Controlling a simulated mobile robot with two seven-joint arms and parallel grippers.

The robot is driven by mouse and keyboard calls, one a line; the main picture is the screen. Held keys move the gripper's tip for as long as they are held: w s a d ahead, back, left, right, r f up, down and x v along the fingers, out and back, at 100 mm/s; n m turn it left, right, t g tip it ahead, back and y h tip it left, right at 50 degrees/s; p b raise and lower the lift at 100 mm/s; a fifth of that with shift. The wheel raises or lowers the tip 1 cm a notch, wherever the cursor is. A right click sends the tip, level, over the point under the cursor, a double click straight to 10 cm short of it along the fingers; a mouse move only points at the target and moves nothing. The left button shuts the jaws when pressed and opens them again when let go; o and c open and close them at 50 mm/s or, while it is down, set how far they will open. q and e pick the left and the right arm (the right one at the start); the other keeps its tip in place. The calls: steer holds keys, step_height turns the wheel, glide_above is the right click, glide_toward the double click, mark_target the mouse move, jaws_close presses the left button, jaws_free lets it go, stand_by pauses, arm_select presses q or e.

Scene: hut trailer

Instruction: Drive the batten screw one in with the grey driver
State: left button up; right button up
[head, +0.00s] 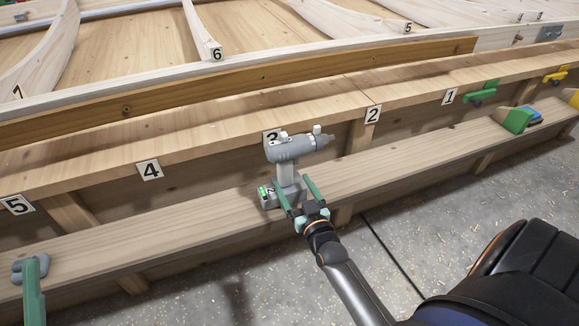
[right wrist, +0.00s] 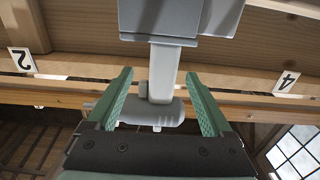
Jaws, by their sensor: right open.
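The grey driver (head: 290,150) stands upright on the lower plank, its nose pointing right, in front of the number 3 label. My right gripper (head: 298,190) is open at its handle. In the right wrist view, the green fingers lie on either side of the driver's grey handle (right wrist: 164,75), with a gap visible on both sides. A brown batten (head: 200,92) runs along the upper bench, with small dark screw spots (head: 126,109) on it; I cannot tell which is screw one.
Numbered labels line the bench edge.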

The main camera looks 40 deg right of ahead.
mark_target(287, 179)
steer(key=shift+w+f, duration=0.15)
steer(key=shift+w, duration=0.2)
steer(key=shift+w+d+f+b, duration=0.1)
steer(key=shift+w+f+b, duration=0.05)
steer(key=shift+w+b, duration=0.3)
steer(key=x, duration=0.1)
steer(key=b+x, duration=0.1)
steer(key=x, duration=0.1)
steer(key=shift+w+f, duration=0.15)
steer(key=shift+f, duration=0.1)
steer(key=shift+w+r, duration=0.1)
steer(key=shift+w, duration=0.15)
arm_select(q)
steer(key=s+m+h, duration=0.2)
steer(key=h, duration=0.1)
steer(key=shift+d+r, duration=0.2)
steer(key=shift+r, duration=0.15)
arm_select(e)
jaws_close()
steer(key=shift+r, duration=0.25)
